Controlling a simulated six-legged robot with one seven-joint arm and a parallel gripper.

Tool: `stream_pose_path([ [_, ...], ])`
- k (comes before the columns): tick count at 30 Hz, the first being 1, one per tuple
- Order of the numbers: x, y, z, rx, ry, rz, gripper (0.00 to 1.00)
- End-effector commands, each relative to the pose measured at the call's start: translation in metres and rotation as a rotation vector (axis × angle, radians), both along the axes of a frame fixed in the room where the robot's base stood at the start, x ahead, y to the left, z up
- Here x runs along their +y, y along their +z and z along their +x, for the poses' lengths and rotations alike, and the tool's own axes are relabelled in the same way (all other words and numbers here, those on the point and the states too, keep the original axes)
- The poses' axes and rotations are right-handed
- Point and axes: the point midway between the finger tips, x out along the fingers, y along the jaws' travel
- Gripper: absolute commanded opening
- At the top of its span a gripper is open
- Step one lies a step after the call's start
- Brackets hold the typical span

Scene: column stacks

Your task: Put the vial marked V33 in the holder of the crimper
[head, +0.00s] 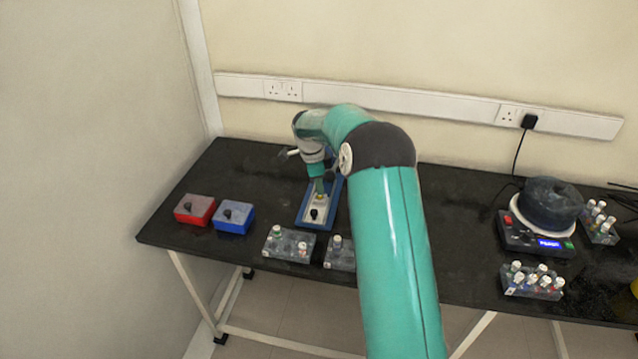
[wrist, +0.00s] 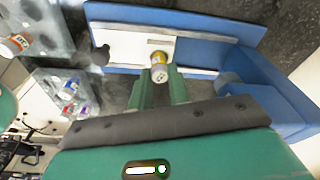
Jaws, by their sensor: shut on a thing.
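The crimper is a blue base with a pale plate and a black knob; it stands on the bench in the head view (head: 334,208) and fills the top of the wrist view (wrist: 225,25). My gripper (head: 318,188) is over its plate, and its two green fingers (wrist: 161,82) are shut on a small vial (wrist: 158,58). The vial has a yellow band and a pale end with dark dots facing the wrist camera. I cannot read its mark. It is over the pale plate, beyond the knob; whether it touches the holder I cannot tell.
A red box (head: 195,210) and a blue box (head: 234,217) stand at left. Vial racks (head: 289,246) (head: 341,254) stand in front of the crimper. A device with a dark bowl (head: 551,205) and more racks (head: 532,281) are at right. My arm hides the middle.

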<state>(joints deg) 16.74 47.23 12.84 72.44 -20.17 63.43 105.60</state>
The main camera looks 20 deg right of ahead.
Motion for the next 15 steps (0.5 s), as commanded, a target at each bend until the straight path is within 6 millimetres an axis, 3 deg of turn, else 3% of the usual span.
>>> stream_pose_path([
  [15, 0.0002, -0.0055, 0.0002, 0.000, 0.000, 0.000, 0.00],
])
